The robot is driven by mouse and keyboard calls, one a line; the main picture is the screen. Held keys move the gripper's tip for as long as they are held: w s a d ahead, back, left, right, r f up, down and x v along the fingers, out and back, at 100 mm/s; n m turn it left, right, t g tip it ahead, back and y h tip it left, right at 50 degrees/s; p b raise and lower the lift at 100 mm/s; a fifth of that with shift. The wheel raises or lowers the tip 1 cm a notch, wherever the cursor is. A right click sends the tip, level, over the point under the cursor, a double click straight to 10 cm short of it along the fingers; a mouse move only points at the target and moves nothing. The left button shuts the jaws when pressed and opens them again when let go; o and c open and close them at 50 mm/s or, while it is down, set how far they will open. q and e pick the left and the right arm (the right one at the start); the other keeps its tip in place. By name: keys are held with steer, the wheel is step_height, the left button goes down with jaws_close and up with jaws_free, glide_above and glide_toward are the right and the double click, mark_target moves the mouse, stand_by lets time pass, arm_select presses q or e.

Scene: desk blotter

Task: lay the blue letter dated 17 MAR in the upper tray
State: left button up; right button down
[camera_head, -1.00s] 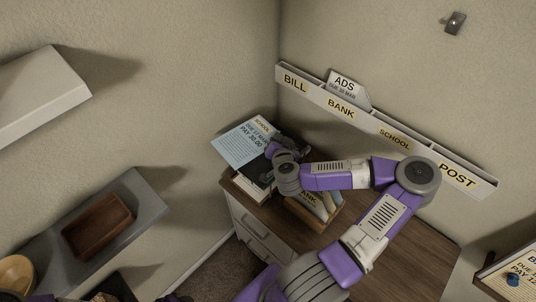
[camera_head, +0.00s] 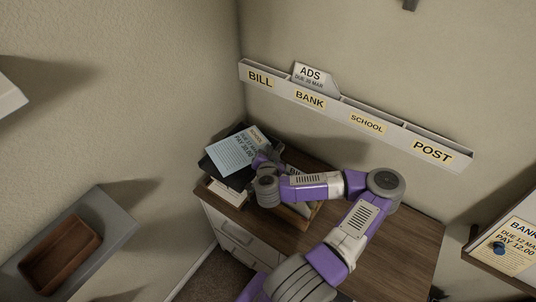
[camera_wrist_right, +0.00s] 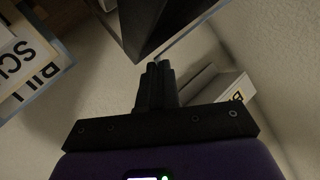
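The blue letter (camera_head: 237,151), printed SCHOOL, DUE 17 MAR and PAY 30.00, lies flat over the black upper tray (camera_head: 213,166) at the desk's far left corner. The tray's dark rim shows left of and behind it. I cannot tell whether the letter touches the tray floor. My right gripper (camera_head: 268,156) is at the letter's right edge. In the right wrist view its fingers (camera_wrist_right: 157,70) are together, with a thin pale edge running to their tips beside a dark panel; they appear shut on the letter. My left gripper is out of view.
A wooden sorter (camera_head: 299,217) stands behind my right forearm. A wall rack (camera_head: 350,117) holds an ADS card (camera_head: 312,75). The desk's right part (camera_head: 400,235) is clear. A shelf with a brown box (camera_head: 62,255) is at left.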

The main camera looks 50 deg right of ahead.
steer(key=shift+f, duration=0.1)
steer(key=shift+f, duration=0.5)
steer(key=c, duration=1.4)
jaws_free()
steer(key=shift+f, duration=0.15)
steer(key=shift+s, duration=0.1)
